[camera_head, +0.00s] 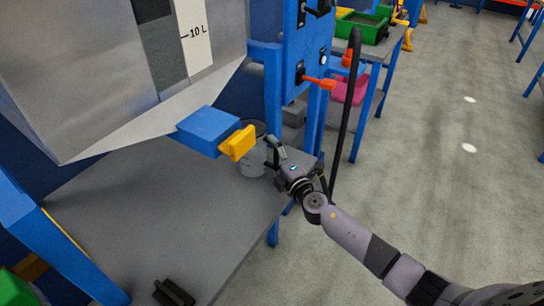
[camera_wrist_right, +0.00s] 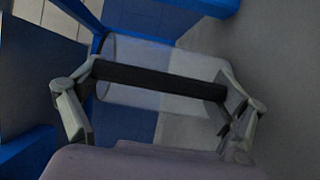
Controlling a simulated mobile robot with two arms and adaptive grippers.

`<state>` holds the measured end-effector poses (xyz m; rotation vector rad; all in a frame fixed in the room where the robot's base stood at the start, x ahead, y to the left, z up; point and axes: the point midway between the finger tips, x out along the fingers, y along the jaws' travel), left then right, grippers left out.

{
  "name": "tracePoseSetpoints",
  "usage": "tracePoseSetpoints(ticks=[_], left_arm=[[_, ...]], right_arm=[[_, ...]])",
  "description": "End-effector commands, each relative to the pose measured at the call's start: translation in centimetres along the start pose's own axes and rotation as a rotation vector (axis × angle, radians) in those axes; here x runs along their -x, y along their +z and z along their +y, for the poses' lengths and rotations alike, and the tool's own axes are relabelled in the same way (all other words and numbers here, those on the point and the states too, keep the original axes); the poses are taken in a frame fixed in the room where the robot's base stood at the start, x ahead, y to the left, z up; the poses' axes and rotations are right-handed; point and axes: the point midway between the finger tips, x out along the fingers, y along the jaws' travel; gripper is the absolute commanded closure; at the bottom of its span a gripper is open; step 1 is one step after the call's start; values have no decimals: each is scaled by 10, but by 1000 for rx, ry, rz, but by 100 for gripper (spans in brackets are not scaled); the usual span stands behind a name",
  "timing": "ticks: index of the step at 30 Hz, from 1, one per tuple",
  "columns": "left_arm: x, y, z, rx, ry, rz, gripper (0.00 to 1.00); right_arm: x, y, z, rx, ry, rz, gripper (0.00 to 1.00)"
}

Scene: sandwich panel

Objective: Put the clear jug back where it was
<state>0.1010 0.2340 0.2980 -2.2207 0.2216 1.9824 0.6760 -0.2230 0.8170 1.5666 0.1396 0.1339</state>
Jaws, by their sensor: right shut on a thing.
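The clear jug (camera_head: 252,163) is at the far right part of the grey worktop, just below and behind a yellow lever. It looks upright; whether its base touches the worktop is hard to tell. My right gripper (camera_head: 274,156) reaches it from the right and is shut on its handle. In the right wrist view the fingers (camera_wrist_right: 155,100) are on either side of the black handle (camera_wrist_right: 150,79), with the see-through jug body (camera_wrist_right: 150,58) behind it. My left gripper is not in view.
The grey worktop (camera_head: 150,215) is mostly clear. A blue block (camera_head: 208,129) with the yellow lever (camera_head: 238,143) juts out under the metal hopper (camera_head: 60,70), partly over the jug. A black hose (camera_head: 346,105) hangs behind my right gripper. A small black object (camera_head: 173,292) lies at the near edge.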

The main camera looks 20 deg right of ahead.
Motion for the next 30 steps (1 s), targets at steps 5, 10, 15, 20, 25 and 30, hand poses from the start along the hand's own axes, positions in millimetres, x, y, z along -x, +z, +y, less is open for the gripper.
tracePoseSetpoints(ticks=[5,10,15,20,25,30], left_arm=[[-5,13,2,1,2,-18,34],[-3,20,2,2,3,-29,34],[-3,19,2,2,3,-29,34],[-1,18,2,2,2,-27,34],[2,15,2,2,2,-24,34],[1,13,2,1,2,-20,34]], right_arm=[[0,0,-5,1,1,0,47],[0,0,-3,1,0,0,0],[0,0,-3,1,0,0,0],[0,0,-1,1,0,0,0],[14,0,-1,1,-3,1,0],[50,0,-2,0,-3,1,0]])
